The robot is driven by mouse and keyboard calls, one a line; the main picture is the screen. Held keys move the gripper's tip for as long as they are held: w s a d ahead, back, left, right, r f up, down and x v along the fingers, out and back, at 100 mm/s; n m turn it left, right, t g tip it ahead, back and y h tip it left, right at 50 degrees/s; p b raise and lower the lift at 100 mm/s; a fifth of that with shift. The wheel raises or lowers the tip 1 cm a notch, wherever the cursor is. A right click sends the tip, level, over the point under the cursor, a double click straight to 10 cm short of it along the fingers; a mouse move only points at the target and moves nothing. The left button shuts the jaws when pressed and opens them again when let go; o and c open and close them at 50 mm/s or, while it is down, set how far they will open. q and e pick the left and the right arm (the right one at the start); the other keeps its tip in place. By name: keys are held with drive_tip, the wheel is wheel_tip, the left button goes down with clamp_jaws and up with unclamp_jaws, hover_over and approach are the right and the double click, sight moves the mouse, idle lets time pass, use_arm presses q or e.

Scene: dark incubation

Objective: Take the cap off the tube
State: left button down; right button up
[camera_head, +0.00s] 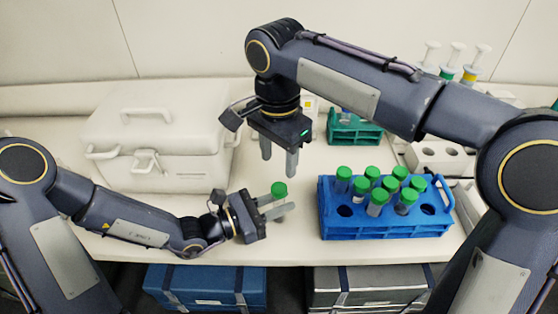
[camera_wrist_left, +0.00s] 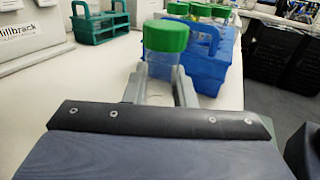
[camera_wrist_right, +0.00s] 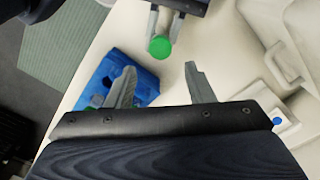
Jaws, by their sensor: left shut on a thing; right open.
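The tube (camera_wrist_left: 160,66) stands upright with its green cap (camera_head: 279,189) on. My left gripper (camera_head: 277,207) is shut on the tube below the cap, to the left of the blue rack. The cap is large in the left wrist view (camera_wrist_left: 166,36) and shows from above in the right wrist view (camera_wrist_right: 159,47). My right gripper (camera_head: 279,162) is open and empty, pointing down, above and behind the capped tube in the head view. Its two fingers (camera_wrist_right: 160,85) are apart, with only the table and rack behind them.
A blue rack (camera_head: 385,230) with several green-capped tubes stands to the right. A green rack (camera_head: 355,132) is behind it. A white case (camera_head: 160,150) stands at left. A white block with holes (camera_head: 438,157) is at right. Bare table lies around the left gripper.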

sight(279, 187)
wheel_tip(279, 187, down, 8)
drive_tip(key=shift+r, duration=0.1)
idle(0.5)
